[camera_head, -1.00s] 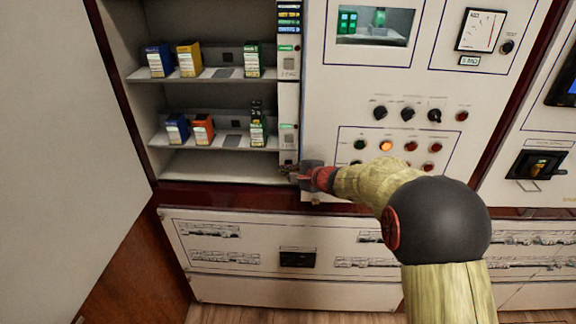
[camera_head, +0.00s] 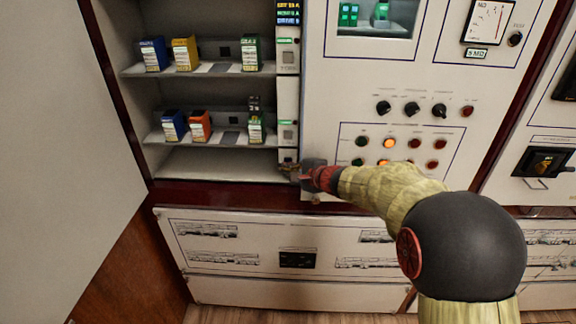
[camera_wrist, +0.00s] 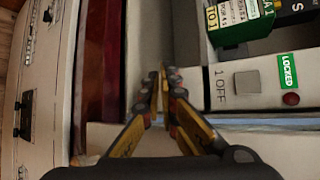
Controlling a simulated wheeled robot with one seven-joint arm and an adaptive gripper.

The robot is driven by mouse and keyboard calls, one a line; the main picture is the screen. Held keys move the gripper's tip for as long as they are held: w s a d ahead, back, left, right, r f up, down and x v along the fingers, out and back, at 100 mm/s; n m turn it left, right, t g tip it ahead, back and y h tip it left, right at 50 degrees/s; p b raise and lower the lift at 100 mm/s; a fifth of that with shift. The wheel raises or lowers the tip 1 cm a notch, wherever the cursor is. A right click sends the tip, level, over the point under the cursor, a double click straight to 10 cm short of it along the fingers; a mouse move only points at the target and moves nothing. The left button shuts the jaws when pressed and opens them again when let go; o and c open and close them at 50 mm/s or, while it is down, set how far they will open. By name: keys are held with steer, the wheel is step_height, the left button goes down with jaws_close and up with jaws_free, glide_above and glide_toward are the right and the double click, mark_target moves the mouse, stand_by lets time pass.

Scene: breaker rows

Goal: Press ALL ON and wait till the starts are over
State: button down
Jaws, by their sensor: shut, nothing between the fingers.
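My gripper (camera_head: 288,169) is shut and empty, at the foot of the narrow control strip (camera_head: 288,98) beside the shelves. In the wrist view its fingertips (camera_wrist: 166,82) point at the cabinet, apart from a grey square button (camera_wrist: 247,84) marked 1 OFF to their right. A green LOCKED label (camera_wrist: 288,71) and a dark red lamp (camera_wrist: 291,98) are beside that button. I cannot read an ALL ON label in either view. The upper shelf holds a blue breaker (camera_head: 153,54), a yellow one (camera_head: 186,53) and a green one (camera_head: 250,53). The lower holds blue (camera_head: 173,125), orange (camera_head: 200,126) and green (camera_head: 256,128) ones.
A panel of lamps (camera_head: 389,143) and dark knobs (camera_head: 412,108) is right of the strip, some lamps glowing orange. A small text display (camera_head: 288,12) tops the strip. A drawn panel (camera_head: 297,259) lies below the shelves. An open door (camera_head: 65,150) stands at left.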

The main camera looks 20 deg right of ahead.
steer(key=s, duration=0.1)
steer(key=s+a+b, duration=0.1)
steer(key=s, duration=0.1)
steer(key=shift+f, duration=0.2)
stand_by(0.5)
